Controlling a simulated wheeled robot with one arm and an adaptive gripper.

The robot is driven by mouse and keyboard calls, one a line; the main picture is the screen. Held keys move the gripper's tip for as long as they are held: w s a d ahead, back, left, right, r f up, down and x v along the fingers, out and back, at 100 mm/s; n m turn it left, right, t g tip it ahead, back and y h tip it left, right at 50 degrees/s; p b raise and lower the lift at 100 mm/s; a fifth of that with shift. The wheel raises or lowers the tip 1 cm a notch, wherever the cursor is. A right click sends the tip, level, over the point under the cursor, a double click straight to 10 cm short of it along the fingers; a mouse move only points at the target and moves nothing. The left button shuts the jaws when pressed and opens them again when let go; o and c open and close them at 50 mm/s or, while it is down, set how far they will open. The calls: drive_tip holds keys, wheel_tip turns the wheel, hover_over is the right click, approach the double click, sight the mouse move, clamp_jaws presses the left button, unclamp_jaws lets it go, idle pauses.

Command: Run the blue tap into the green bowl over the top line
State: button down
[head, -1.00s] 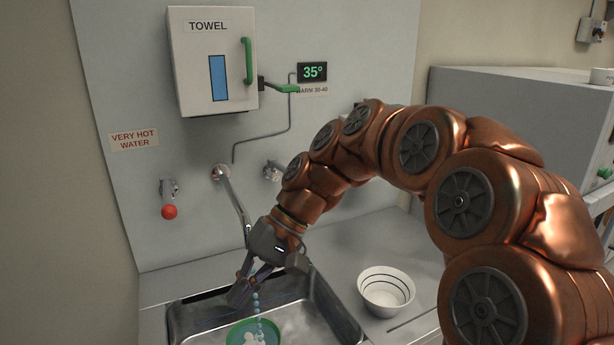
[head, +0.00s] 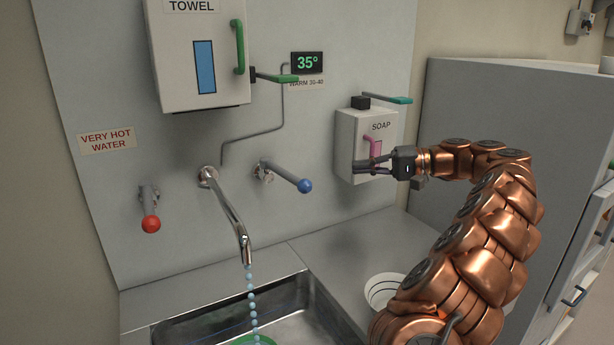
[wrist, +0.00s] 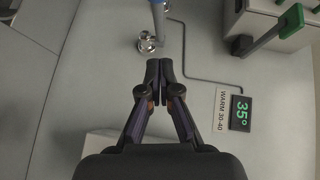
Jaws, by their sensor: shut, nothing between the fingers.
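The blue tap (head: 305,186) has a blue ball at the end of its lever, which sticks out from the wall panel; its blue part also shows at the top edge of the wrist view (wrist: 159,3). Drops fall from the spout (head: 246,250) towards the green bowl (head: 262,341) in the sink. Only the bowl's far rim shows, so its lines and water level are hidden. My gripper (head: 357,167) is shut and empty, to the right of the blue ball and in front of the soap box. In the wrist view its fingertips (wrist: 160,70) are together, below the tap.
The red tap (head: 150,223) sits left, under a very hot water sign. The display (head: 307,63) reads 35°. The towel box (head: 180,60) and soap box (head: 350,140) hang on the panel. A white bowl (head: 383,290) stands on the counter right of the sink (head: 300,310).

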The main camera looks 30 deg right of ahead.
sight(305, 180)
drive_tip(key=s+a+p+x, duration=0.1)
drive_tip(key=x, duration=1)
drive_tip(key=shift+a+f, duration=0.35)
drive_tip(key=shift+f, duration=0.05)
idle(0.8)
drive_tip(key=shift+w, duration=0.1)
drive_tip(key=shift+a+f, duration=0.1)
drive_tip(key=shift+a, duration=0.05)
drive_tip(key=shift+s+a+m+t+h+b, duration=0.15)
drive_tip(key=shift+a+m+t+h+b, duration=0.4)
drive_tip(key=shift+b, duration=0.45)
drive_tip(key=shift+s+a+m+t+h+b, duration=0.15)
drive_tip(key=shift+a+m+t+h+b, duration=0.4)
drive_tip(key=shift+b, duration=0.4)
drive_tip(key=shift+a, duration=0.1)
